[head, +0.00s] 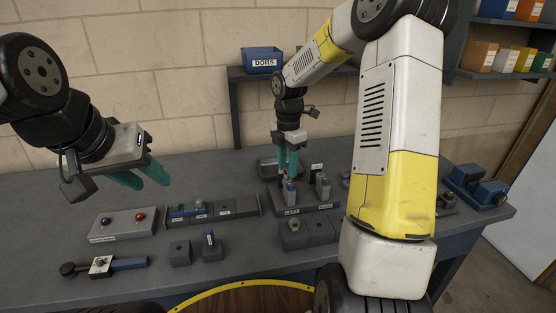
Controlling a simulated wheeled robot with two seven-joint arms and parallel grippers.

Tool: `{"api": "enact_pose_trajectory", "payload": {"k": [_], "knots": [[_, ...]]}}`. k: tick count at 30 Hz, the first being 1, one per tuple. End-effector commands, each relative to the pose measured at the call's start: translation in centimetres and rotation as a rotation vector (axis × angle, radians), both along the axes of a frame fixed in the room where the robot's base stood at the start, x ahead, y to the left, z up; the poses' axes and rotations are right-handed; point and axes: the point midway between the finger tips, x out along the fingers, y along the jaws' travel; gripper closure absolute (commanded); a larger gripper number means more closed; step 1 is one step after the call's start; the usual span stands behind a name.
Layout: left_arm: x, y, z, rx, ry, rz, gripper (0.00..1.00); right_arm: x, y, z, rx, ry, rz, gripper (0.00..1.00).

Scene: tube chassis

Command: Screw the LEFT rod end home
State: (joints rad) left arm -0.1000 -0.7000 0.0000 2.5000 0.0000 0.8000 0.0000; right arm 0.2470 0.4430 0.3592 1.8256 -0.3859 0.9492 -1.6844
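A fixture marked LEFT (292,211) stands on the bench right of centre. An upright rod end with a blue-grey body (291,193) stands on its left side. My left gripper (147,180) is open and empty, raised above the bench at the left.
A grey box with a blue and a red button (122,224), a labelled tray (240,208), dark blocks (180,254) and a blue-handled tool (128,264) lie to the left. My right arm hides part of the bench's right side. A blue vise (478,187) stands far right.

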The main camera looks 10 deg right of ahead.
Motion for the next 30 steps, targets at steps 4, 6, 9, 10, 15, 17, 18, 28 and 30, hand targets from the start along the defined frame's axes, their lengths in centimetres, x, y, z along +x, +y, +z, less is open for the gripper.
{"api": "enact_pose_trajectory", "payload": {"k": [4, 6, 9, 10, 15, 17, 18, 28, 30], "knots": [[0.0, 0.0, 0.0, 0.0, 0.0, 0.0, 0.63, 0.1, 0.0, 1.4, -0.001, -0.004, 0.0, 0.64], [0.0, 0.0, 0.0, 0.0, 0.0, 0.0, 0.63, 0.1, 0.0, 2.0, 0.0, -0.003, 0.0, 0.64], [0.0, 0.0, 0.0, 0.0, 0.0, 0.0, 0.63, 0.0, 0.0, 2.5, 0.001, -0.002, -0.002, 0.64], [0.0, 0.0, 0.0, 0.0, 0.0, 0.0, 0.63, 0.0, 0.0, 2.6, 0.001, -0.002, -0.009, 0.64], [0.0, 0.0, 0.0, 0.0, 0.0, 0.0, 0.63, 0.0, 0.0, 2.6, 0.0, -0.002, -0.202, 0.64], [0.0, 0.0, 0.0, 0.0, 0.0, 0.0, 0.63, 0.0, 0.1, 2.6, 0.0, -0.002, -0.308, 0.64], [0.0, 0.0, 0.0, 0.0, 0.0, 0.0, 0.63, 0.0, 0.1, 2.6, -0.001, -0.002, -0.378, 0.64], [0.0, 0.0, 0.0, 0.0, 0.0, 0.0, 0.63, 0.0, 0.0, 2.6, -0.001, -0.001, -0.695, 0.64], [0.0, 0.0, 0.0, 0.0, 0.0, 0.0, 0.63, 0.0, 0.0, 2.6, 0.0, -0.002, -0.756, 0.64]]}}
